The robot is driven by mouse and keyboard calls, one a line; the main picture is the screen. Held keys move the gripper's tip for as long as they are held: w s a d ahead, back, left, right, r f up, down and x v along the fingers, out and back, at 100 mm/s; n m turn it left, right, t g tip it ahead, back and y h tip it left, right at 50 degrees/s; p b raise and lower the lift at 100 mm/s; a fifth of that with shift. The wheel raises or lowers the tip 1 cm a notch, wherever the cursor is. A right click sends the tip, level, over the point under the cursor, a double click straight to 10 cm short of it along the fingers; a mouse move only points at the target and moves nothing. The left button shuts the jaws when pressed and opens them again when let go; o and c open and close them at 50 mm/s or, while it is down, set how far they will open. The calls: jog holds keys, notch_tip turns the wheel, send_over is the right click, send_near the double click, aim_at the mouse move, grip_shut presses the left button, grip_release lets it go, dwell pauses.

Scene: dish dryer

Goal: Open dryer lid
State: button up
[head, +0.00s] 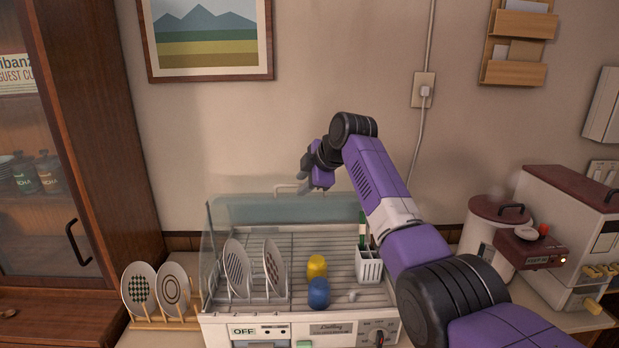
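The dish dryer (262,318) stands on the counter at the bottom centre. Its clear side wall (212,250) rises on the left, and clear panelling shows along the back. A pale lid handle (286,187) shows at the top rear, above the rack. The lid is see-through, so its exact angle is hard to tell; the rack's front looks uncovered. My gripper (308,187) is at the top rear, close beside the handle's right end. Its fingers are small and partly hidden by my wrist. I cannot tell whether it touches the handle or how far its fingers are apart.
Inside the dryer are two plates (237,266), a yellow cup (317,266), a blue cup (319,293) and a white utensil holder (369,265). Two more plates (139,288) stand in a wooden rack at left. A rice bin (490,235) and cabinet (75,160) flank the dryer.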

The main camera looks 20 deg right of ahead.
jog(key=shift+b+v, duration=0.35)
jog(key=shift+v, duration=1.9)
jog(key=shift+w+r, duration=0.1)
jog(key=shift+w, duration=0.1)
